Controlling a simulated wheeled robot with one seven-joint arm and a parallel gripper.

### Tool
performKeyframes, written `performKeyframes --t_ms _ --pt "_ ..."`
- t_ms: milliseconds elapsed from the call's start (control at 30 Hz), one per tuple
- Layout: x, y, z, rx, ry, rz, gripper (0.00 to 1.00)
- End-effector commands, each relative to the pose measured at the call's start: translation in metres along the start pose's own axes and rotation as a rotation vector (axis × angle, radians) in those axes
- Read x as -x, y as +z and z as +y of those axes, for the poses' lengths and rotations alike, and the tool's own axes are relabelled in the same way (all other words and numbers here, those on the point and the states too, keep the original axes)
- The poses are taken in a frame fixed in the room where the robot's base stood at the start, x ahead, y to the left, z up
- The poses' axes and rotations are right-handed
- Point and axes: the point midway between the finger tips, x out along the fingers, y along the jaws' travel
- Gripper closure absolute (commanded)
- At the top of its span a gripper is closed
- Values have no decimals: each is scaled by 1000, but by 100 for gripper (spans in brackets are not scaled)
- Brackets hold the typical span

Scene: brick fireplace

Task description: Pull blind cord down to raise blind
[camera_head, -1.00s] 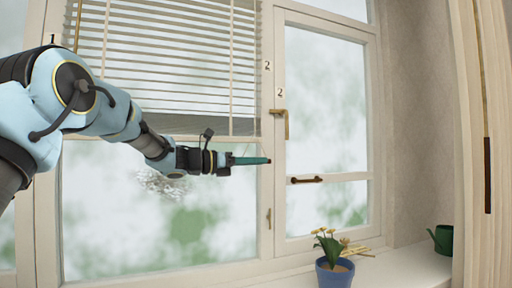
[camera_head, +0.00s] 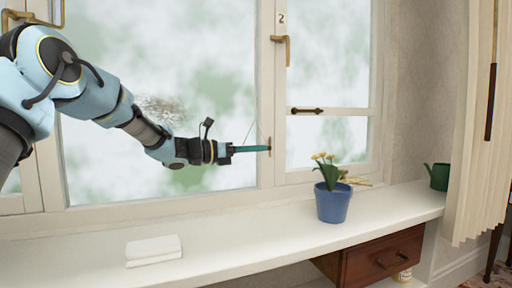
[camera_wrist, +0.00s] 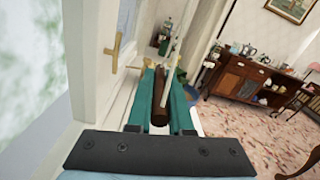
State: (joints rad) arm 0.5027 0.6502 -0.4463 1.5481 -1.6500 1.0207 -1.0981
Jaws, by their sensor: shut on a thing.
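My gripper (camera_head: 262,148) has teal fingers and is shut in front of the window post. In the wrist view, the gripper (camera_wrist: 160,98) is shut on a brown cord pull (camera_wrist: 160,100). A pale cord (camera_wrist: 175,62) runs up from the pull. In the head view the cord (camera_head: 258,129) shows as thin lines above the fingertips, and the pull is too small to make out there. The blind is not in view; the visible upper panes are uncovered.
A blue flowerpot (camera_head: 333,203) stands on the white sill (camera_head: 230,235), below and right of my gripper. A white stack (camera_head: 154,250) lies at left and a green watering can (camera_head: 439,176) at right. Brass window handles (camera_head: 282,45) stick out nearby.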

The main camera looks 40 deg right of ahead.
Motion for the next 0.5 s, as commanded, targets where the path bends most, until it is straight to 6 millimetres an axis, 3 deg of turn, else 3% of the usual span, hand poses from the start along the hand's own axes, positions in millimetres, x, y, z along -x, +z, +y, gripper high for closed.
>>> performKeyframes --t_ms 200,233,500 --pt "0 -4 0 3 -1 6 100" --pt "0 -4 0 3 -1 6 80" --pt "0 -1 0 2 0 2 52"
